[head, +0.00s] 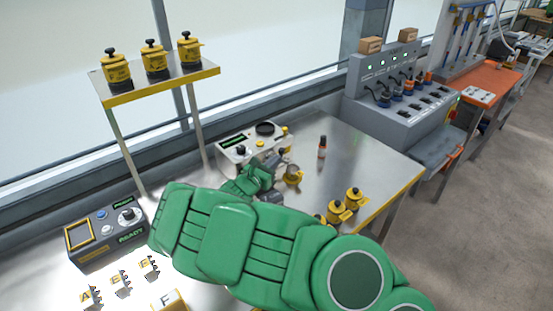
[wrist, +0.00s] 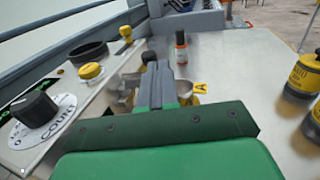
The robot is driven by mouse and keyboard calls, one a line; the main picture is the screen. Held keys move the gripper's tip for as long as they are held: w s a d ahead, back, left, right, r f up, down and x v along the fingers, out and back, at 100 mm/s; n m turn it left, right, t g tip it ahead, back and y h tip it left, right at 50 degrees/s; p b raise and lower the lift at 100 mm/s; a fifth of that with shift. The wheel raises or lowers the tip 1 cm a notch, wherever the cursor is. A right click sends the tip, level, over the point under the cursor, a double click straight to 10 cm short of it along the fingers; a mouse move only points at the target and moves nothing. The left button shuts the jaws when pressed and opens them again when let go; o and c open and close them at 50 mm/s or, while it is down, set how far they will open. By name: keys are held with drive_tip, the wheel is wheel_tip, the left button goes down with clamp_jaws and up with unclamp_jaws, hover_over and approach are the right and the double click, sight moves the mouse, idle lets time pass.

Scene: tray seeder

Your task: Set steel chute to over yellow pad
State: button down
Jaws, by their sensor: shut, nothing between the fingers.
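My gripper (wrist: 157,72) is shut and empty, with its grey fingers together just in front of the seeder (head: 240,148). It also shows in the head view (head: 270,194), partly behind my green arm. A small steel part (wrist: 126,92), perhaps the chute, shows just left of the fingers and is partly hidden by them. A yellow pad marked with a dark letter (wrist: 201,88) lies just right of the fingers. In the head view, yellow (head: 293,180) shows under a small round metal part (head: 291,169). I cannot tell whether the chute is over this pad.
Several yellow canisters (head: 336,211) stand near the bench's right edge, and others are on a raised shelf (head: 160,84). A grey control box (head: 105,237) is at left. The bench beyond the bottle is clear.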

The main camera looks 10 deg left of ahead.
drive_tip(key=s+d+v, duration=0.1)
drive_tip(key=d+v, duration=0.1)
drive_tip(key=v, duration=0.9)
drive_tip(key=shift+s, duration=0.25)
drive_tip(key=shift+r, duration=0.1)
drive_tip(key=d+r+m+g+h, duration=0.55)
drive_tip(key=d+r+m, duration=0.4)
drive_tip(key=d, duration=0.55)
drive_tip(key=s+d+r+m+g+y, duration=0.2)
drive_tip(key=s+d+r+m+g, duration=0.35)
drive_tip(key=s+d+m, duration=0.4)
drive_tip(key=s+d+m+g+y, duration=0.1)
drive_tip(key=s+m+g+y, duration=0.2)
drive_tip(key=s, duration=1.1)
drive_tip(key=s+d+m+g+y, duration=0.2)
drive_tip(key=s+m+y, duration=0.6)
drive_tip(key=s, duration=0.7)
drive_tip(key=shift+g+y, duration=0.65)
drive_tip(key=shift+g, duration=0.15)
